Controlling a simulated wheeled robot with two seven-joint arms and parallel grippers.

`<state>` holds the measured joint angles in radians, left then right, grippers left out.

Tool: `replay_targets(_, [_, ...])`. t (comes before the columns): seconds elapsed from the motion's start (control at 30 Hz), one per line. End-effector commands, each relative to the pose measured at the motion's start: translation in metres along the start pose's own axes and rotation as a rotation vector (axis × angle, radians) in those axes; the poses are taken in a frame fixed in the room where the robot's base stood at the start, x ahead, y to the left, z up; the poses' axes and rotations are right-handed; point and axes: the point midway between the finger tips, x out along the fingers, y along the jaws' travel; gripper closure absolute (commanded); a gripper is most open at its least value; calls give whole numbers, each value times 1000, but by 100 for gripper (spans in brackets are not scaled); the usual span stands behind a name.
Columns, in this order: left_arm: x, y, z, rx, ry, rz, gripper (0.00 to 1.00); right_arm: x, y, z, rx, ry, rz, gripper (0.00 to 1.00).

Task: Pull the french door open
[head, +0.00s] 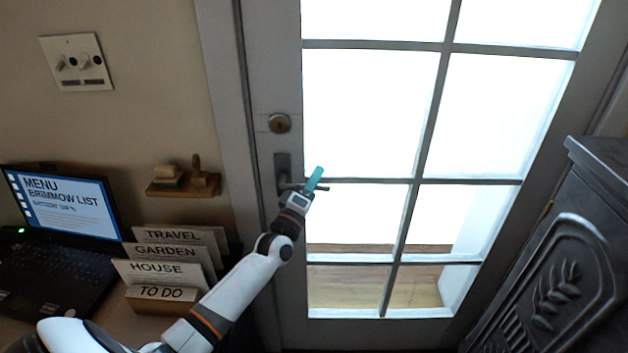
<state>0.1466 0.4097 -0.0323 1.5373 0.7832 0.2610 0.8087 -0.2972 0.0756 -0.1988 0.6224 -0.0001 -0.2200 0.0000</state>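The french door (425,183) fills the middle of the head view, a grey frame with several bright glass panes. It looks shut in its frame. A lever sticks out from the plate at the gripper's height. My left gripper (313,182) is at the lever, with a teal finger showing against the glass. The wrist hides part of the handle. I cannot tell whether the fingers are closed on the lever. My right gripper is not in view.
A desk at the lower left holds a laptop (62,205) and a card sorter (160,300). A small wall shelf (183,186) and a switch plate (76,62) are on the left wall. A dark carved cabinet (560,260) stands close at the right.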

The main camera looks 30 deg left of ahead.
Motion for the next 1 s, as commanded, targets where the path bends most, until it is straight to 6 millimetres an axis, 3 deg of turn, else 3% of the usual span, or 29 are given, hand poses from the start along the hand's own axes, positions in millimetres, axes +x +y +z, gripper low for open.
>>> replay_targets(0.13, [0,0,0,0,0,0,66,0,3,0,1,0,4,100])
replay_targets(0.33, [0,0,0,0,0,0,98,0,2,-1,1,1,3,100])
replay_targets(0.37, [0,0,0,0,0,0,100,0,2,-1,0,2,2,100])
replay_targets(0.73, [-1,1,0,17,10,7,100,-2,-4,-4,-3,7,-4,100])
replay_targets(1.0, [-4,9,-4,130,70,50,100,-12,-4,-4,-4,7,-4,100])
